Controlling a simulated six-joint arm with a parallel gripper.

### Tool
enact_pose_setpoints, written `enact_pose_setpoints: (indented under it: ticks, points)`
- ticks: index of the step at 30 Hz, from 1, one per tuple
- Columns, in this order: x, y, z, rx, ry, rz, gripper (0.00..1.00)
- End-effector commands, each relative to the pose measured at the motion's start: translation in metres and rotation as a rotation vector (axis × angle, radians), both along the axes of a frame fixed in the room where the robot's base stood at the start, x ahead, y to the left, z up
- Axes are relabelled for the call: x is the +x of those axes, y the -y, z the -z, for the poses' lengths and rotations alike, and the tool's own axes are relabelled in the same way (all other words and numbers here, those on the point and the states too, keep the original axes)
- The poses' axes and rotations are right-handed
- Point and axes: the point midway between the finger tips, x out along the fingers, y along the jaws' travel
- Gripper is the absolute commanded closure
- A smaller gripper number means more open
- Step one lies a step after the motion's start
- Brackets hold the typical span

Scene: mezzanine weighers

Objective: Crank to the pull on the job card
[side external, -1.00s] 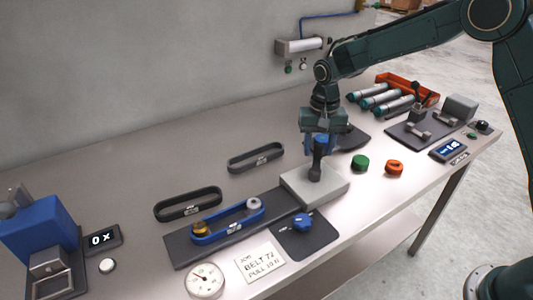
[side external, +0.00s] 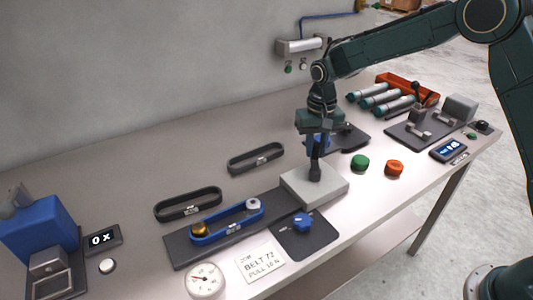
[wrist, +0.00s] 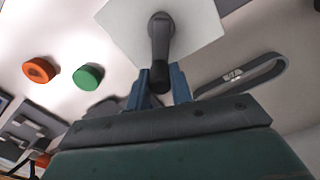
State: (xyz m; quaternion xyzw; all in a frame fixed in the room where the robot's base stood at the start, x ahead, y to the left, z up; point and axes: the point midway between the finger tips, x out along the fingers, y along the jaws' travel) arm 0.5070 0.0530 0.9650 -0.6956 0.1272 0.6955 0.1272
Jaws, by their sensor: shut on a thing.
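My gripper (side external: 316,152) has blue fingers shut on the black crank handle (side external: 315,171), which stands on a pale block (side external: 295,186). In the wrist view the handle (wrist: 160,38) runs down between the two fingers (wrist: 159,82). Left of the block, a blue belt (side external: 232,230) loops around a brass pulley and a grey pulley on a dark plate (side external: 179,250). The job card (side external: 260,262) lies in front; it reads about "BELT 72" and a PULL figure too small to read surely. A round dial gauge (side external: 205,281) stands beside it.
A blue knob (side external: 302,223) sits on a dark pad near the front edge. Two dark belts (side external: 187,204) (side external: 255,158) lie behind. Green (side external: 360,162) and orange (side external: 394,168) knobs lie right of the block. A blue machine (side external: 40,232) stands at far left.

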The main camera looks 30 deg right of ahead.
Motion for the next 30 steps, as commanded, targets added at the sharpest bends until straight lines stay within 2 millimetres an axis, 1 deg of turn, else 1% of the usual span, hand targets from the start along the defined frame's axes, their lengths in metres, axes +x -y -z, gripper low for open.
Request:
enact_pose_setpoints:
  ticks: [3,6,15,16,18,19,30]
  points:
    - [0.0018,-0.0031,-0.0003,0.0,-0.001,-0.068,1.0]
    - [0.0024,-0.004,-0.0003,0.0,-0.001,-0.099,1.0]
    - [0.0024,-0.0042,-0.0004,0.0,-0.001,-0.106,1.0]
    - [0.0024,-0.0041,-0.0004,0.0,-0.001,-0.106,0.74]
    - [0.0024,-0.0041,-0.0004,0.0,-0.001,-0.105,0.6]
    - [0.0024,-0.0041,-0.0004,0.0,-0.001,-0.105,0.56]
    - [0.0027,-0.004,-0.0019,0.0,0.0,-0.104,0.56]
